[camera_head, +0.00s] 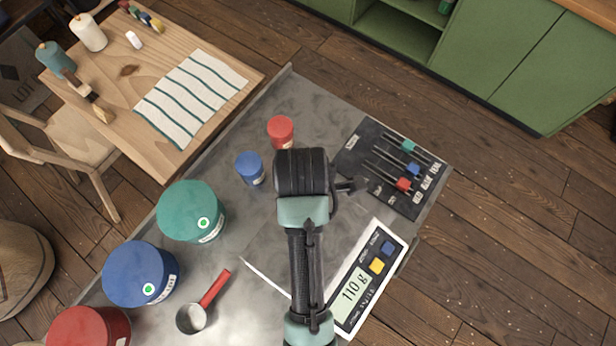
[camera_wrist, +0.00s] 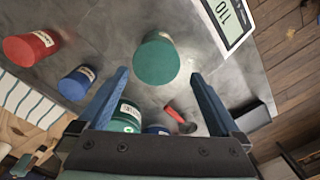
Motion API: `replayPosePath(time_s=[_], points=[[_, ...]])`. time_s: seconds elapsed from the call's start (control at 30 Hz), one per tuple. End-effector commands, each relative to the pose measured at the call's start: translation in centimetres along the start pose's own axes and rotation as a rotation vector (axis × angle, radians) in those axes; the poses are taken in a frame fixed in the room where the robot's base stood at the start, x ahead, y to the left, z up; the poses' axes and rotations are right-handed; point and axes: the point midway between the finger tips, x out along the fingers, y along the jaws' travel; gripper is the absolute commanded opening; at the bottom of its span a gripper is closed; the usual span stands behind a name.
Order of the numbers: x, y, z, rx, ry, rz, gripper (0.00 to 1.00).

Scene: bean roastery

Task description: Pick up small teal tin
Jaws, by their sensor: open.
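The small teal tin (camera_wrist: 157,60) stands on the grey metal table in the wrist view, its round teal top facing me and a pale label on its side. My gripper (camera_wrist: 160,76) is open, with one blue finger to each side of the tin in the picture and nothing held. I cannot tell how far the fingertips are above the tin. In the head view my arm's end covers the small teal tin and hides my fingers. The small blue tin (camera_head: 250,168) and small red tin (camera_head: 281,131) stand to the left of my arm's end there.
Large teal (camera_head: 188,210), blue (camera_head: 139,272) and red (camera_head: 88,328) tins stand at the left. A red-handled scoop (camera_head: 214,288) lies nearby. A scale (camera_head: 366,280) reading 110 g and a slider panel (camera_head: 392,168) are at the right. A wooden table (camera_head: 120,62) adjoins.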

Motion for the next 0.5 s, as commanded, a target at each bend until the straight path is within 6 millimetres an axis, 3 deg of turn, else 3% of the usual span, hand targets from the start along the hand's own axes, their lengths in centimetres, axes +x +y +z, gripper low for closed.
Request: replayPosePath(time_s=[0.03, 0.13, 0.5], points=[[1.6, 0.0, 0.0, 0.0, 0.0, -0.001, 1.0], [3.4, 0.0, 0.0, 0.0, 0.0, 0.0, 1.0], [5.9, 0.1, 0.3, 0.003, 0.0, 0.001, 1.0]])
